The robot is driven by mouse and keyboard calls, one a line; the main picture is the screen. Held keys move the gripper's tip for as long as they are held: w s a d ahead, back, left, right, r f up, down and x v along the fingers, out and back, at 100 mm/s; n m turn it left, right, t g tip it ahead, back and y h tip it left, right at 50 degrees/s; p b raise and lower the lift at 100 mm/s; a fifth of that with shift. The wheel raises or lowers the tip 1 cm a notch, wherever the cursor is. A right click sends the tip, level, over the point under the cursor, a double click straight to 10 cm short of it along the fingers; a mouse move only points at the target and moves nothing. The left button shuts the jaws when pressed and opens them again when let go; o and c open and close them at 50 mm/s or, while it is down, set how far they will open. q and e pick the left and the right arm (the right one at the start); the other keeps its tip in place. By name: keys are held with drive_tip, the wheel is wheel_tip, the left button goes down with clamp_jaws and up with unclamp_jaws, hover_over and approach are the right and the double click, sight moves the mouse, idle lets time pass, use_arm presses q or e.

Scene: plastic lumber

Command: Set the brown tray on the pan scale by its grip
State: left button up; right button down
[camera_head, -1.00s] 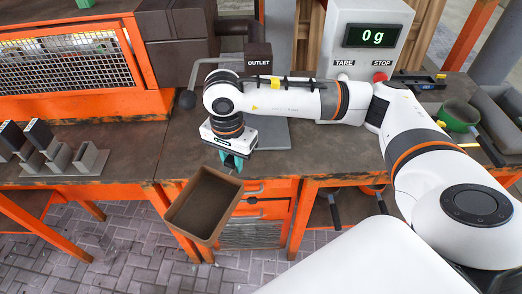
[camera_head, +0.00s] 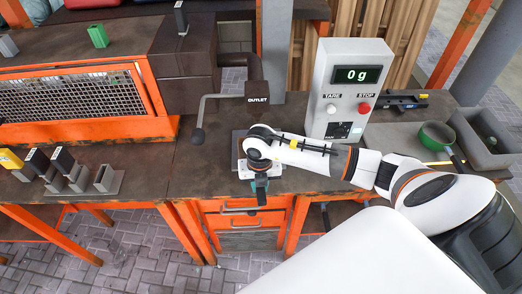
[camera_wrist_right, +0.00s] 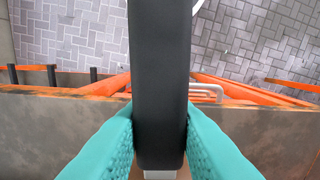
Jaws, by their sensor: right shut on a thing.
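My right gripper (camera_head: 260,187) has teal fingers and hangs over the front edge of the bench, in front of the scale. It is shut on a dark upright grip, and in the right wrist view the black grip (camera_wrist_right: 160,90) stands between both fingers. The brown tray (camera_head: 236,152) is mostly hidden by my right wrist; only a dark brown edge seems to show left of it. The scale pan is also largely covered there, so I cannot tell whether the tray touches it. The scale's display box (camera_head: 348,90) reads 0 g. My left gripper is not in view.
An outlet block (camera_head: 257,98) and a bent lever with a dark knob (camera_head: 197,136) stand just behind and left of my wrist. Holders with dark pieces (camera_head: 68,172) stand at the left. A green pan (camera_head: 437,137) lies at the right.

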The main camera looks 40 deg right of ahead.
drive_tip(key=shift+d+m, duration=0.2)
drive_tip(key=shift+m, duration=0.1)
drive_tip(key=shift+w+d+f+b, duration=0.2)
drive_tip(key=shift+w+f+b, duration=0.1)
drive_tip(key=shift+b, duration=0.05)
drive_tip(key=w+d+b, duration=0.1)
drive_tip(key=w+b, duration=0.1)
drive_tip(key=w+d+f+b, duration=0.1)
drive_tip(key=w+d+b, duration=0.1)
drive_tip(key=w, duration=0.1)
drive_tip(key=w+d+f+b, duration=0.1)
drive_tip(key=w+b, duration=0.1)
drive_tip(key=shift+w+d, duration=0.3)
drive_tip(key=shift+w+d+f+b, duration=0.15)
drive_tip(key=shift+f+b, duration=0.15)
drive_tip(key=shift+b, duration=0.2)
drive_tip(key=shift+f+b, duration=0.6)
drive_tip(key=shift+f, duration=0.25)
drive_tip(key=c, duration=1.1)
unclamp_jaws()
